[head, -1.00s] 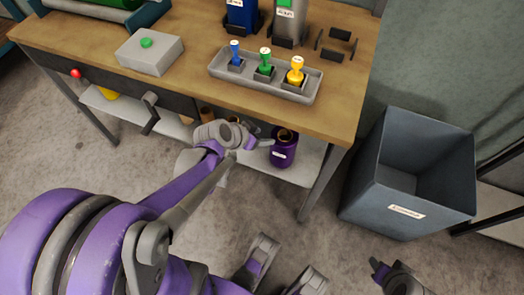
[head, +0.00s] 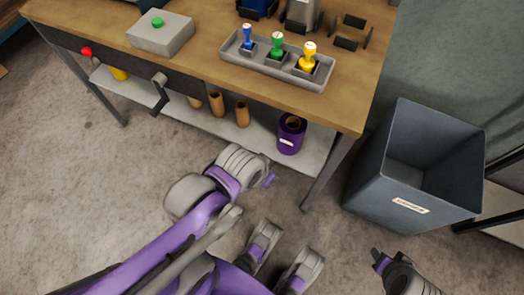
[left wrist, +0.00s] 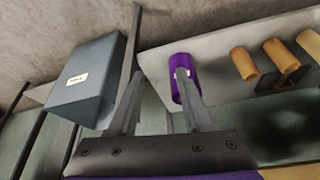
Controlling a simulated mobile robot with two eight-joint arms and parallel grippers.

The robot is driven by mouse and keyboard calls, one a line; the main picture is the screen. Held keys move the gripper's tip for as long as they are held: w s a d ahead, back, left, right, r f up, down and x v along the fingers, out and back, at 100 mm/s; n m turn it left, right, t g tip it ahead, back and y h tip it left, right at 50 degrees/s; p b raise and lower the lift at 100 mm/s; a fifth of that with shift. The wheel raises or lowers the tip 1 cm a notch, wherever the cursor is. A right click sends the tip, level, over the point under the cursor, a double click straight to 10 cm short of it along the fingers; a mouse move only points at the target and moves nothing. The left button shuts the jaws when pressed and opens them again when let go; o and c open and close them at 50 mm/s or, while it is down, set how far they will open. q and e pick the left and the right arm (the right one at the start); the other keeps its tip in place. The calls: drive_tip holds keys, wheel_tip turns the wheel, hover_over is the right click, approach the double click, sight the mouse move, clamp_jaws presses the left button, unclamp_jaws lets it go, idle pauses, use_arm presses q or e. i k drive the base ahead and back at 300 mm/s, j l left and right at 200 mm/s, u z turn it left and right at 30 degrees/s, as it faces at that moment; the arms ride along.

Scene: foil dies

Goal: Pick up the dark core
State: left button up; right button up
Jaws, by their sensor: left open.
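Several brown cardboard cores stand on the low shelf under the bench: a left one (head: 195,100), a middle one (head: 216,103) and a right one (head: 242,114). In the left wrist view they show as tan tubes (left wrist: 243,63) at the upper right. I cannot tell which one is the dark core. My left gripper (head: 268,180) is low in front of the shelf. In the left wrist view its fingers (left wrist: 158,75) are apart, with nothing held between them. My right gripper (head: 379,262) is at the lower right, its jaws unclear.
A purple labelled roll (head: 291,134) stands right of the cores; one left finger overlaps it in the left wrist view (left wrist: 182,60). A grey bin (head: 375,175) stands right of the bench. The bench top (head: 190,70) overhangs the shelf (head: 180,122). Floor in front is clear.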

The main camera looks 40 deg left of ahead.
sight(241, 106)
drive_tip(key=i+u, duration=0.1)
drive_tip(key=u, duration=2.6)
